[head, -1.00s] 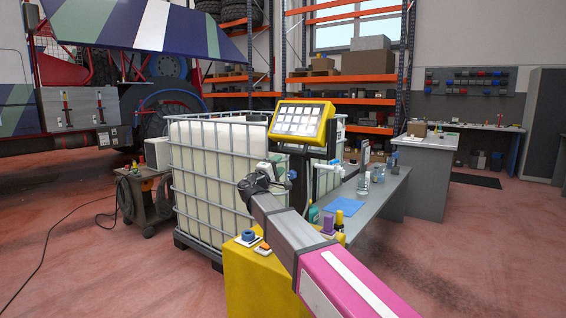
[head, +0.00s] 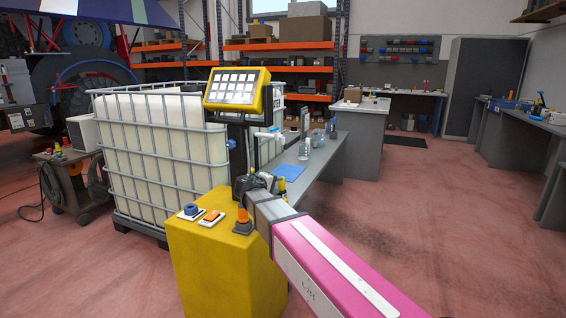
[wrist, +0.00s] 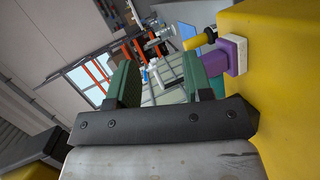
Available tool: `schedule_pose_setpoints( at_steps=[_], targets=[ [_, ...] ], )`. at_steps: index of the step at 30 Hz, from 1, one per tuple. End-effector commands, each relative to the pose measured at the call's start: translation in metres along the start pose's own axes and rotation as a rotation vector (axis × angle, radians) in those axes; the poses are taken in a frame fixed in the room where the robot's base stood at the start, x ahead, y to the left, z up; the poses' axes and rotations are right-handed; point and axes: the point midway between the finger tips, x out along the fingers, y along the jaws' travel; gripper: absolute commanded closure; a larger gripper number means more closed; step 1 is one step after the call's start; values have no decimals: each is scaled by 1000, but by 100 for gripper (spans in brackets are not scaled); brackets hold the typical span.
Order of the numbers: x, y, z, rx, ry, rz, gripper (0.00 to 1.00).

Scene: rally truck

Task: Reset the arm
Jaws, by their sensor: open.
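My gripper (head: 262,178) is at the end of my pink and grey arm, over the right part of the yellow pedestal in the head view and partly hidden by my own wrist. In the wrist view my gripper (wrist: 160,82) shows two green fingers spread apart, with nothing between them. A purple block on a white base (wrist: 234,56) is on the yellow pedestal just right of the fingers; I cannot tell whether they touch it.
The yellow pedestal (head: 215,262) carries a blue knob (head: 191,209), an orange switch (head: 211,216) and a keypad panel (head: 238,90). A caged white tank (head: 150,150) stands behind it. A grey bench (head: 325,158) lies beyond. Open floor (head: 430,220) is to the right.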

Motion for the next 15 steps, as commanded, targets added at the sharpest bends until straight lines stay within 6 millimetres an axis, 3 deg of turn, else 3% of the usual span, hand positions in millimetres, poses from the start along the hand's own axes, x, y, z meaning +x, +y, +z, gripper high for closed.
schedule_pose_setpoints(
  at_steps=[1,7,11,15],
  targets=[
    [16,-16,31,19,-43,-64,54],
    [60,-82,135,135,-214,-349,54],
    [71,-123,200,231,-324,-535,54],
    [70,-163,263,352,-440,-732,54]
  ],
)
